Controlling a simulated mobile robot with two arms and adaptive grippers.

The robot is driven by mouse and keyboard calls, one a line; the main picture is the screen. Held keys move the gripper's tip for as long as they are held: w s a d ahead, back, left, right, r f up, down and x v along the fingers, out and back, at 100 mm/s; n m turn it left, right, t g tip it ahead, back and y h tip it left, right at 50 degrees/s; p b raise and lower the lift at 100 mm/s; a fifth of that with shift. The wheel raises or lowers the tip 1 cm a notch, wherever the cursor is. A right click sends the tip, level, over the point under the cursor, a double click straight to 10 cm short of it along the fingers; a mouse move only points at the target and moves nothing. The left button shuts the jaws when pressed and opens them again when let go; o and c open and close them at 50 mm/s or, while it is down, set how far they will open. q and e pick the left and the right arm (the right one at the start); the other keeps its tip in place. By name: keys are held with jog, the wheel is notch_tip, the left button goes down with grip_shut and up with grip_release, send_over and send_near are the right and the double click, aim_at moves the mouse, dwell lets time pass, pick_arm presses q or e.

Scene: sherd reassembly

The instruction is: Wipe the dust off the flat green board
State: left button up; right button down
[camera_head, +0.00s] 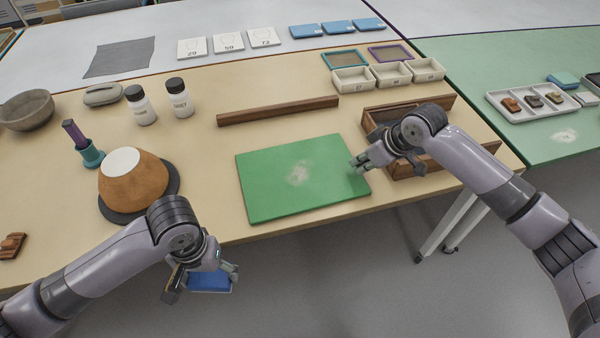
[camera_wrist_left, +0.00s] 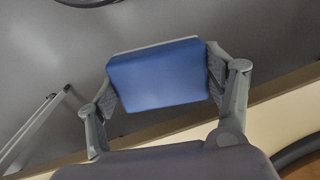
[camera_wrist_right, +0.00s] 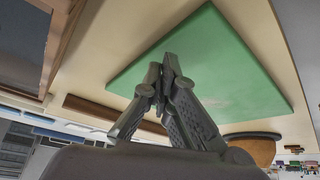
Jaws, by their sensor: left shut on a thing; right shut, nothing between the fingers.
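The flat green board (camera_head: 270,195) lies on the beige table near its front edge. A pale patch of dust (camera_head: 298,173) marks the middle of its top. My left gripper (camera_head: 212,279) is shut on a blue block with a pale layer (camera_head: 210,283), held in front of the table's edge, left of and apart from the board. The block also shows between the fingers in the left wrist view (camera_wrist_left: 160,76). My right gripper (camera_head: 357,164) is shut and empty, over or beside the board's right edge. The board also shows behind its fingers in the right wrist view (camera_wrist_right: 225,65).
A wooden box (camera_head: 440,158) stands right of the board, under my right arm. A wooden bar (camera_head: 277,111) lies behind the board. A brown bowl-like vessel (camera_head: 140,180) on a dark disc, a teal holder (camera_head: 90,156) and two white jars (camera_head: 141,108) stand to the left.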

jog(key=shift+f, duration=0.35)
dwell(0.4)
jog(key=shift+r, duration=0.1)
pick_arm(q)
notch_tip(320, 180, up, 8)
jog(key=p, duration=0.7)
jog(key=shift+f+p, duration=0.15)
jog(key=shift+p, duration=0.2)
pick_arm(e)
notch_tip(320, 180, up, 6)
pick_arm(q)
jog(key=shift+f, duration=0.1)
